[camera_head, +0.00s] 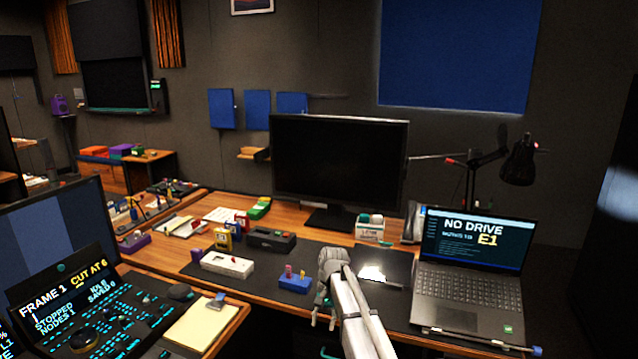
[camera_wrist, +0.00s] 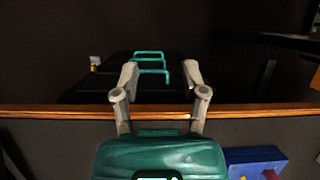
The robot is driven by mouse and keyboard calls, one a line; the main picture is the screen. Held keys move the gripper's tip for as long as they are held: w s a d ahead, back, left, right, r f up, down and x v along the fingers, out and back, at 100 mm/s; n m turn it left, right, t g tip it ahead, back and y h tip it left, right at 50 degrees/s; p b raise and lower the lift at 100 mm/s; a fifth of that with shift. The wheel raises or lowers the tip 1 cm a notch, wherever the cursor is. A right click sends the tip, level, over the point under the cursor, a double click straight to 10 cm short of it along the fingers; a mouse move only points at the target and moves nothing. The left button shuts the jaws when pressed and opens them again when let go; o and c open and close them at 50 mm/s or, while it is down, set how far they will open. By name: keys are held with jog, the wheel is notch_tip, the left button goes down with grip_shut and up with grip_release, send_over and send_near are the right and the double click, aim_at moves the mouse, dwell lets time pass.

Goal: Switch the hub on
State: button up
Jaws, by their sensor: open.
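No label tells me for certain which thing is the hub. A long white box (camera_head: 228,264) with small marks on top lies on the dark desk mat and may be it. A black box (camera_head: 270,238) with a small red part lies behind it. A blue block (camera_head: 295,284) with pink and yellow pieces standing in it is nearer my gripper; a blue thing, likely the same, shows at the right of the wrist view (camera_wrist: 240,155). My gripper (camera_head: 323,316) is by the desk's front edge, right of the blue block. Its fingers (camera_wrist: 158,82) are apart with nothing between them.
A laptop (camera_head: 470,245) reading "NO DRIVE" and "E1" stands at right. A monitor (camera_head: 338,160) stands behind the mat. A control panel (camera_head: 95,325) and a notepad (camera_head: 200,322) are at lower left. Teal bars (camera_wrist: 150,58) show beyond my fingers. The wooden desk edge (camera_wrist: 50,112) crosses the wrist view.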

jog(key=s+d+f+n+t+h, duration=0.1)
jog(key=s+d+n+t, duration=0.1)
jog(key=s+d, duration=0.75)
jog(key=s+d+n+t+h, duration=0.15)
jog(key=s+d, duration=0.45)
jog(key=s, duration=0.6)
notch_tip(320, 180, up, 13)
jog(key=p, duration=1.3)
jog(key=shift+w+y, duration=0.35)
jog(key=shift+w, duration=0.1)
